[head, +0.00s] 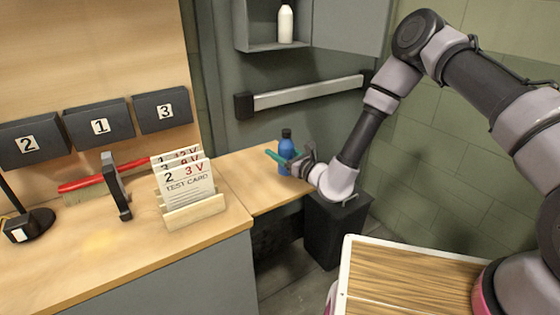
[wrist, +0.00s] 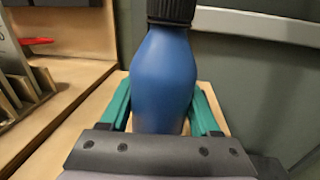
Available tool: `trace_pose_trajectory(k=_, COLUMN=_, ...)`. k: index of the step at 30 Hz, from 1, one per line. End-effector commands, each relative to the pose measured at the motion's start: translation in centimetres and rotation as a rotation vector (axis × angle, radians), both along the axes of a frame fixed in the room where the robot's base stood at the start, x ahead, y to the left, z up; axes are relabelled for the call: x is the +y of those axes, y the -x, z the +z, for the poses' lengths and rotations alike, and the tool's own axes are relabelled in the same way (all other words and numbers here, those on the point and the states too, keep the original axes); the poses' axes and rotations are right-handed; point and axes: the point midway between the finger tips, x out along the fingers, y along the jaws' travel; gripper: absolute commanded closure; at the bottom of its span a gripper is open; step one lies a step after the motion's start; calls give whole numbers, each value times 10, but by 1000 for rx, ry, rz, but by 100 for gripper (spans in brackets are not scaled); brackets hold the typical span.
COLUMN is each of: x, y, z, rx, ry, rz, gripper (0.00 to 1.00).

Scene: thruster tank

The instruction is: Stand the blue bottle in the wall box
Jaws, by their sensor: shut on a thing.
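The blue bottle (head: 286,150) with a black cap stands upright at the far right end of the wooden counter in the head view. My gripper (head: 284,158) is shut on the bottle, with its teal fingers on either side of the body. In the wrist view the bottle (wrist: 163,80) fills the middle, between the two teal fingers (wrist: 162,108). Its base is hidden behind the gripper, so I cannot tell whether it touches the counter. The wall box (head: 258,47) hangs above; its grey door (head: 350,25) is swung open to the right. A white bottle (head: 285,24) stands inside it.
A metal rail (head: 305,92) crosses the wall between the counter and the wall box. A test card rack (head: 195,213) and a red-handled brush (head: 88,184) are on the counter (head: 110,250) to the left. A black bin (head: 335,230) stands below my forearm.

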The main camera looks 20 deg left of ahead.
Motion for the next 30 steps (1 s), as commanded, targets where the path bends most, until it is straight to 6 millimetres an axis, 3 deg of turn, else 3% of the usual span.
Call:
trace_pose_trajectory(k=3, x=0, y=-1, z=28, rx=-5, ry=-2, rz=0, gripper=100)
trace_pose_trajectory(k=9, x=-4, y=-4, z=55, rx=-3, ry=0, rz=-9, gripper=100)
trace_pose_trajectory(k=14, x=-36, y=-30, z=60, rx=0, ry=0, rz=-80, gripper=100)
trace_pose_trajectory(k=17, x=-77, y=-58, z=59, rx=3, ry=-1, rz=-165, gripper=100)
trace_pose_trajectory(k=24, x=-205, y=-122, z=58, rx=3, ry=-2, rz=-416, gripper=100)
trace_pose_trajectory(k=30, x=-321, y=-153, z=59, rx=3, ry=-2, rz=-634, gripper=100)
